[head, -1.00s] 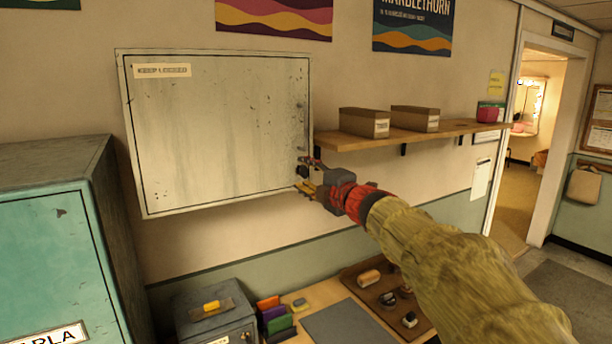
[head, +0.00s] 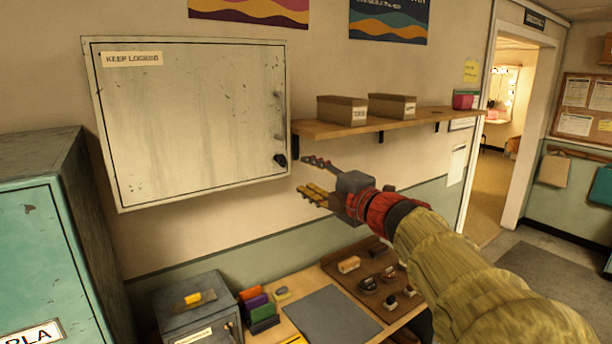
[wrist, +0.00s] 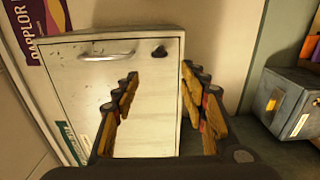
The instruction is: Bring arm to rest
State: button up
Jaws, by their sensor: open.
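My gripper (head: 318,180) is open and empty, just right of and below the lower right corner of the wall cabinet. The white wall cabinet (head: 190,120) is shut, with a "KEEP LOCKED" label at its top left. A dark knob or key (head: 280,160) sits near the door's right edge, apart from my fingers. In the wrist view, the cabinet door (wrist: 90,92) shows between and beyond my open fingers (wrist: 160,105), with its handle (wrist: 107,54) and the dark knob (wrist: 159,51).
A wooden shelf (head: 350,127) with cardboard boxes (head: 342,110) is close above my gripper. Below are a desk with a grey mat (head: 320,312), a brown tray (head: 345,258) and a grey metal box (head: 195,318). A teal locker (head: 35,250) stands at left.

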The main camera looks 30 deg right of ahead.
jog(key=shift+d, duration=0.1)
dwell(0.3)
jog(key=s+d+f+m+g+h, duration=0.2)
jog(key=d+f+m+h, duration=0.15)
jog(key=d+m, duration=0.2)
jog(key=s+d+f+m+g+h, duration=0.1)
jog(key=s+d+f+m+h, duration=0.1)
jog(key=d+m+h, duration=0.3)
jog(key=s+f+m+g+b, duration=0.1)
jog(key=s+f+m+g, duration=0.55)
jog(key=s+f, duration=0.4)
jog(key=s+a+f+g+y+b, duration=0.1)
jog(key=s+a+f, duration=0.3)
jog(key=a, duration=0.6)
jog(key=s+a+f+m+g+y+b, duration=0.1)
jog(key=s+a+f+y+b, duration=0.1)
jog(key=a+f, duration=0.6)
jog(key=s+a+f+g+y+b, duration=0.1)
jog(key=s+a+f+y, duration=0.4)
jog(key=a, duration=0.7)
jog(key=shift+s+f+m, duration=0.3)
jog(key=shift+s+f, duration=0.05)
jog(key=shift+f, duration=0.45)
jog(key=shift+a, duration=0.1)
